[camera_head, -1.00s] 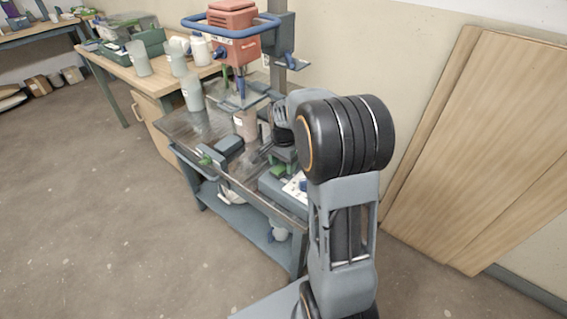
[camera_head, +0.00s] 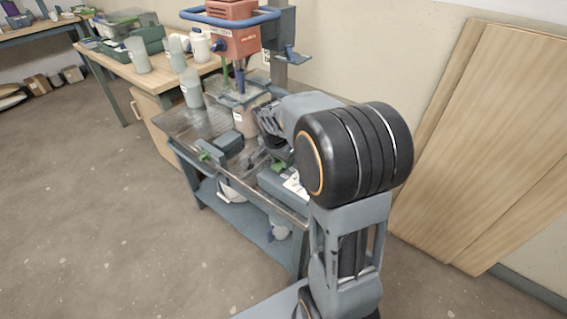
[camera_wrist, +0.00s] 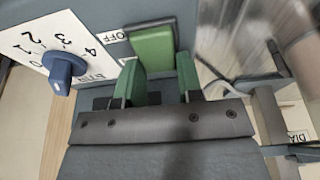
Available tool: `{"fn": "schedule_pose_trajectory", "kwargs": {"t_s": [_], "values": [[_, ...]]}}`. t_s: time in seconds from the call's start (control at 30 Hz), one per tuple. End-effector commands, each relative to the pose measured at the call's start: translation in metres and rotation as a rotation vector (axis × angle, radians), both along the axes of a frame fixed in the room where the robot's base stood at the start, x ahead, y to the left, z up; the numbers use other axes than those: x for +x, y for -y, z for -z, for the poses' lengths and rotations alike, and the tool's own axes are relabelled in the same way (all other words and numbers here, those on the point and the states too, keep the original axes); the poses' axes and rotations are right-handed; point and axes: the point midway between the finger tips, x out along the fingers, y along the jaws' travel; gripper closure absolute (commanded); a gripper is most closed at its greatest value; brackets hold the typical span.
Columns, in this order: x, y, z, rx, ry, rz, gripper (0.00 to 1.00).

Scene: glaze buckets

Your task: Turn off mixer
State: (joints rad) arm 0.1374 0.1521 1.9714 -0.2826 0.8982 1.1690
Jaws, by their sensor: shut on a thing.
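The mixer (camera_head: 235,40) has a red head and a blue ring guard, with its shaft pointing down toward a pinkish container (camera_head: 250,115) on the metal cart. Its grey control box shows close up in the wrist view, with a blue dial knob (camera_wrist: 64,70) on a numbered white plate. A green switch lever (camera_wrist: 153,45) stands beside an "OFF" label (camera_wrist: 120,36). Whether the switch stands at off cannot be told. In the head view my arm hides the lever.
The metal cart (camera_head: 205,125) also carries a dark box (camera_head: 228,143). A wooden bench (camera_head: 150,78) with several bottles stands behind it to the left. Wooden panels (camera_head: 490,150) lean on the wall at right. The floor at left is clear.

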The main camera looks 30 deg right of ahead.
Motion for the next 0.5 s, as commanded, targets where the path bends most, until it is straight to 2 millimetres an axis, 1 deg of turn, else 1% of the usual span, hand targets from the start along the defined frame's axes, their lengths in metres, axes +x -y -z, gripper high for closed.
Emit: {"fn": "schedule_pose_trajectory", "kwargs": {"t_s": [0.03, 0.2, 0.5], "values": [[0.0002, -0.0018, 0.0059, -0.032, 0.019, -0.004, 0.90], [-0.0002, -0.0025, 0.0008, -0.089, 0.046, -0.001, 0.90], [-0.0001, -0.0024, -0.0017, -0.096, 0.048, -0.001, 0.90]]}}
